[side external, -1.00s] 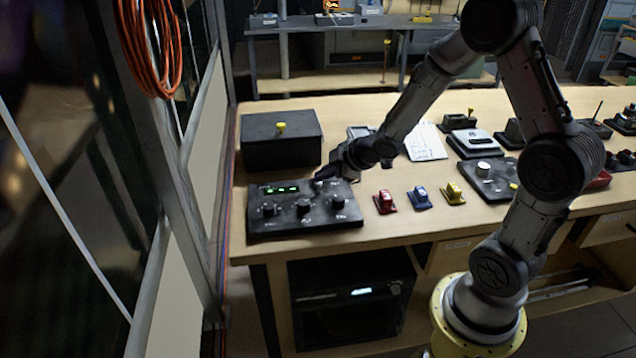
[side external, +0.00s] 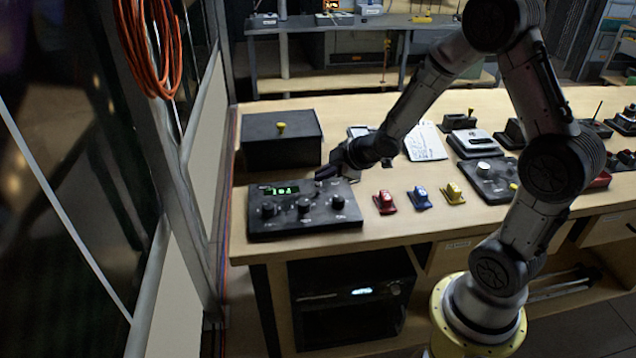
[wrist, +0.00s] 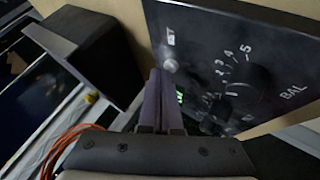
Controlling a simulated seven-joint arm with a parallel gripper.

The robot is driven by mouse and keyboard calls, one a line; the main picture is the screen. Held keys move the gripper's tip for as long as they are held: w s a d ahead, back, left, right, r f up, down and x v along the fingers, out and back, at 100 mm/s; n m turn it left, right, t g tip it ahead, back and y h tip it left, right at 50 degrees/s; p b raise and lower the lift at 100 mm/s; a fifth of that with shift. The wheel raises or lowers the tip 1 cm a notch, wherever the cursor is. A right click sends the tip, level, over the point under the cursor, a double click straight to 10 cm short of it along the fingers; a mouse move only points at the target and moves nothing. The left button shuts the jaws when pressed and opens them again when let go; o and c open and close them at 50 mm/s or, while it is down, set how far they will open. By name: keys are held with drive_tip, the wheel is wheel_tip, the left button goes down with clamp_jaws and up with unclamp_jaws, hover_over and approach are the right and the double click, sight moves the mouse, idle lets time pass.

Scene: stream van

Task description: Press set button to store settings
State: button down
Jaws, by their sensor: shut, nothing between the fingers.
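The black control box (side external: 283,221) lies on the wooden bench at the left, with a lit green display (side external: 281,189) and several dark knobs (side external: 305,205). My gripper (side external: 324,174) is shut and empty at the box's far right corner, beside the display. In the wrist view, my closed fingertips (wrist: 161,76) are at a small round pale button (wrist: 170,65) with a label above it that appears to read SET. I cannot tell whether they touch it. The box's face (wrist: 200,30) also shows a numbered dial (wrist: 249,82) marked BAL.
A black case with a yellow knob (side external: 281,128) stands behind the box. Red (side external: 384,202), blue (side external: 419,198) and yellow (side external: 453,193) switches sit to its right. Another dark panel (side external: 484,179) lies farther right. Orange cable (side external: 150,50) hangs at the left.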

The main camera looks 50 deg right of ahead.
drive_tip(key=shift+r, duration=0.5)
drive_tip(key=shift+r, duration=2.5)
drive_tip(key=s+a+r+m+t+h, duration=0.1)
drive_tip(key=s+a+r, duration=0.25)
drive_tip(key=r, duration=0.45)
drive_tip(key=s+a+r+m+t+h, duration=0.15)
drive_tip(key=s+r, duration=0.25)
drive_tip(key=r, duration=0.4)
drive_tip(key=s+a+f+m+g+y, duration=0.1)
drive_tip(key=s+a+f+m+g, duration=0.1)
drive_tip(key=s, duration=0.7)
drive_tip(key=s+a+f+m+g+y, duration=0.2)
drive_tip(key=s+a+f+m+g, duration=0.1)
drive_tip(key=s, duration=0.6)
wheel_tip(320, 180, down, 2)
drive_tip(key=shift+a+m+g, duration=0.15)
drive_tip(key=shift+m+g, duration=0.3)
drive_tip(key=shift+g, duration=0.1)
